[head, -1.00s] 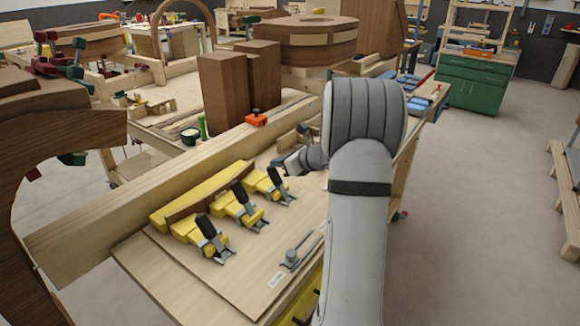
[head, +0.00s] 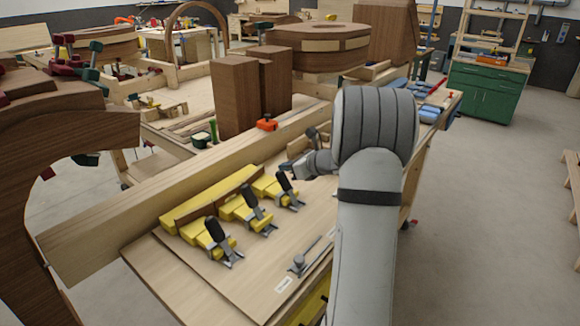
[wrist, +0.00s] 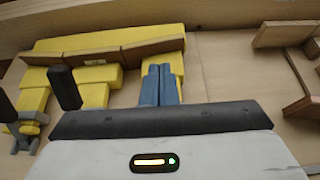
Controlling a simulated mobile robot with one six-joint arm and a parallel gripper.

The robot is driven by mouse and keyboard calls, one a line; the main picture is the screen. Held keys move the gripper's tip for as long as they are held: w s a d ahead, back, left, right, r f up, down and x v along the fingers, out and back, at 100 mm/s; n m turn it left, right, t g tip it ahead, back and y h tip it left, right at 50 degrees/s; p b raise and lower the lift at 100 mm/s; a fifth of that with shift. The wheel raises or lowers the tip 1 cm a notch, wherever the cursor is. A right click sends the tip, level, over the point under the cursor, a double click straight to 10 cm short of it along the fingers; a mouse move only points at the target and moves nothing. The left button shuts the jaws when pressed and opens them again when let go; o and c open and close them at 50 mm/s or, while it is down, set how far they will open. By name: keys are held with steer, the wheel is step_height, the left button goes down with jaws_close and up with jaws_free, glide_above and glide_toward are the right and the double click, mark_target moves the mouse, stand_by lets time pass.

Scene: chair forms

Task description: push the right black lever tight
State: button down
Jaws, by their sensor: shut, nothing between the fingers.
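Three toggle clamps with black levers stand in a row on the wooden board in the head view. The right black lever (head: 284,182) stands tilted on its metal bracket, beside a yellow block. The middle lever (head: 250,195) and left lever (head: 216,233) are nearer to me. My gripper (head: 287,170) is shut and empty, close to the right lever's top; I cannot tell whether they touch. In the wrist view my blue fingers (wrist: 160,84) are together over the right yellow block (wrist: 172,62). There the middle lever (wrist: 65,88) shows to their left; the right lever seems hidden.
A long wooden beam (head: 130,205) runs behind the clamps. A metal fitting (head: 308,258) lies on the board's near right part. Tall brown blocks (head: 236,98) and an orange item (head: 267,123) stand beyond. The board between clamps and fitting is clear.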

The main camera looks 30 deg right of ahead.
steer(key=s+d+r, duration=0.1)
steer(key=s+r, duration=0.1)
steer(key=r, duration=0.4)
steer(key=s+d+r, duration=0.1)
steer(key=s+r, duration=0.1)
steer(key=r, duration=0.3)
steer(key=shift+s+d+r, duration=0.15)
steer(key=shift+s+r, duration=0.1)
steer(key=shift+r, duration=0.15)
steer(key=s+a+f+n+g, duration=0.1)
steer(key=s+a+n+g, duration=0.2)
steer(key=s+a+n, duration=0.45)
steer(key=s+a+f+n+g, duration=0.15)
steer(key=s+a+n, duration=0.3)
steer(key=a, duration=0.65)
steer(key=s+a+f+n+g+h, duration=0.2)
steer(key=s+n, duration=0.7)
steer(key=s+a+f+n+g+h, duration=0.1)
steer(key=s+a+f+n+h, duration=0.2)
steer(key=s+n, duration=0.6)
steer(key=shift+s+f+n+g, duration=0.2)
steer(key=shift+s+n+g, duration=0.2)
steer(key=shift+s, duration=0.4)
